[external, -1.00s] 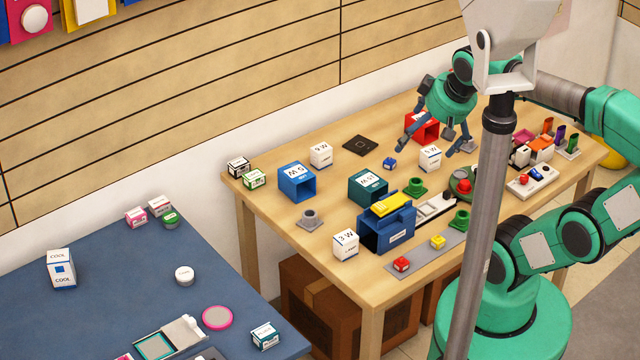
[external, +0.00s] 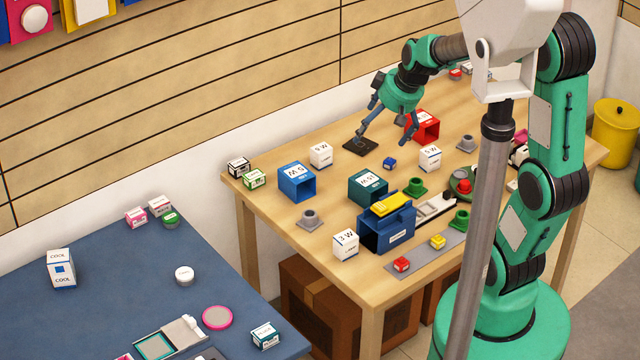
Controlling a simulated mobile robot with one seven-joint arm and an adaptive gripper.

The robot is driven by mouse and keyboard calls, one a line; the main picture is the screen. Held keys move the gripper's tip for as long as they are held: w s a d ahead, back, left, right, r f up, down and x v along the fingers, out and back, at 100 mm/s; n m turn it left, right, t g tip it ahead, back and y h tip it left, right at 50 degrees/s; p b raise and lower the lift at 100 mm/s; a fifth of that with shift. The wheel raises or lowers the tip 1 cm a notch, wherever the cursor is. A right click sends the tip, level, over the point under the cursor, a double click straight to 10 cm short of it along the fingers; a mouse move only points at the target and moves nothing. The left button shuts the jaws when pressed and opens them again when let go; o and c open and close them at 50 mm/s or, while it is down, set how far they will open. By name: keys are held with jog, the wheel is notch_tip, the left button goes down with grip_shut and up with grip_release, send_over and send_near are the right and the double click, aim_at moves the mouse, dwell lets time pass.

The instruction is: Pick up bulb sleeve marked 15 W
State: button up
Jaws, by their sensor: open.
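The teal open-ended sleeve (external: 374,190) stands mid-table. Its upside-down top marking appears to read 15 W. A larger blue sleeve (external: 298,186) stands to its left; its upside-down marking is too small to read surely. A red sleeve (external: 431,129) stands at the back, partly behind my gripper's right finger. My gripper (external: 387,139) is open and empty, fingers spread and pointing down over the back of the table. It is behind the teal sleeve and apart from it. The left fingertip shows near a dark square pad (external: 353,149).
White wattage-marked boxes (external: 346,245) stand around the sleeves. A blue holder with a yellow top (external: 398,232) stands just in front of the teal sleeve. A green flanged part (external: 417,187) is right of it, a small blue block (external: 390,163) behind. The grey pole hides part of the table's right side.

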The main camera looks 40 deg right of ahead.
jog(key=w+d+f, duration=0.6)
jog(key=d+f, duration=0.1)
jog(key=f, duration=0.4)
jog(key=b, duration=0.1)
send_near(375, 180)
jog(key=r, duration=0.1)
jog(key=shift+s+a+h, duration=0.1)
jog(key=shift+a+h, duration=0.1)
jog(key=shift+h, duration=0.1)
jog(key=shift+g, duration=0.3)
jog(key=shift+b+x, duration=1)
jog(key=shift+x, duration=3.25)
jog(key=shift+b+x, duration=0.7)
jog(key=shift+x, duration=1.95)
jog(key=shift+r, duration=0.1)
